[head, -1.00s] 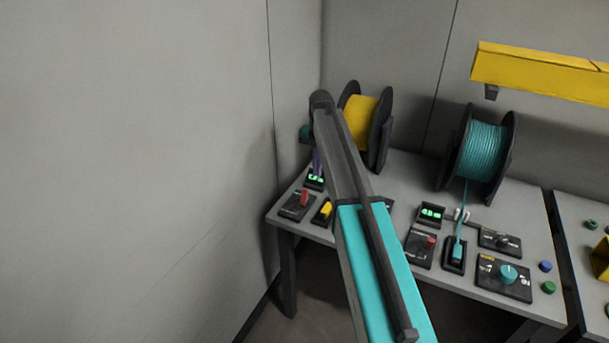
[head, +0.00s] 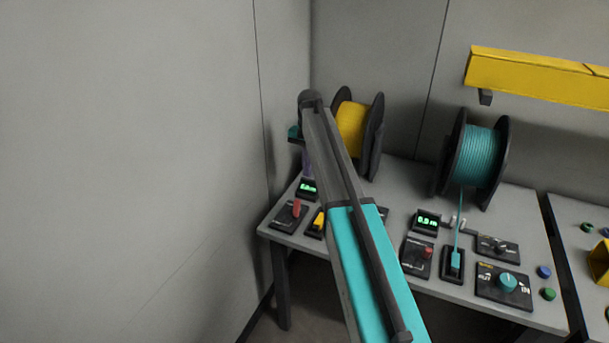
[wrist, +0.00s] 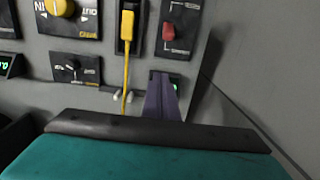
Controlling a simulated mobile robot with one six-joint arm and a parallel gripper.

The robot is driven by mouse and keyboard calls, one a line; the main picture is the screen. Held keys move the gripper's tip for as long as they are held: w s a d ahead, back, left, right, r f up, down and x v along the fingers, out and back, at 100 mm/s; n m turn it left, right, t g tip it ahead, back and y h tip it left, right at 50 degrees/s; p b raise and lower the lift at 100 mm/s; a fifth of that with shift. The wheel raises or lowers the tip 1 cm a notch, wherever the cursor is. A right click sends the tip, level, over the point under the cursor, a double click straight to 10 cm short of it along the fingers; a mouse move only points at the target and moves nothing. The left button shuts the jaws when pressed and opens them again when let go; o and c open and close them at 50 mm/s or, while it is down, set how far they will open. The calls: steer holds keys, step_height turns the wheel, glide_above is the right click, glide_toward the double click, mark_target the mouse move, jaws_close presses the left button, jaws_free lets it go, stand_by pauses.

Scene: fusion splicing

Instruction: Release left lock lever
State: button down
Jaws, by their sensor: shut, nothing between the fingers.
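The left lever is red (head: 296,208) and sits on a dark panel at the table's front left corner in the head view. In the wrist view the red lever (wrist: 169,33) stands on its dark plate (wrist: 182,12) at the top, right of centre. My gripper (wrist: 161,82) shows there as purple fingers, shut and empty. It is below the lever in the picture and apart from it, over the small green display (wrist: 177,84), which it partly hides. In the head view my gripper (head: 307,166) hangs above the left display (head: 307,188), mostly hidden behind my arm.
A yellow connector (wrist: 127,25) with a yellow cable lies left of the lever. Yellow (head: 352,122) and teal (head: 480,155) spools stand at the back. A second red lever (head: 428,252) is to the right. The grey wall (head: 130,150) is close on the left.

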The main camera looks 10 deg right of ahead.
mark_target(296, 208)
steer(key=f+b, duration=0.2)
steer(key=f, duration=0.2)
steer(key=f+b, duration=0.3)
steer(key=f, duration=0.2)
steer(key=shift+s+a+f, duration=0.15)
steer(key=shift+s+f, duration=0.05)
steer(key=shift+f, duration=0.05)
steer(key=shift+s+a+r, duration=0.35)
steer(key=shift+s, duration=0.2)
steer(key=shift+s+a+r, duration=0.3)
steer(key=shift+s+a, duration=0.05)
steer(key=shift+s, duration=0.15)
steer(key=shift+s+a+r, duration=0.25)
steer(key=shift+s+a, duration=0.15)
steer(key=shift+s, duration=0.05)
steer(key=shift+s+d+r+b, duration=0.1)
steer(key=shift+s+d+b, duration=0.1)
steer(key=shift+b, duration=0.1)
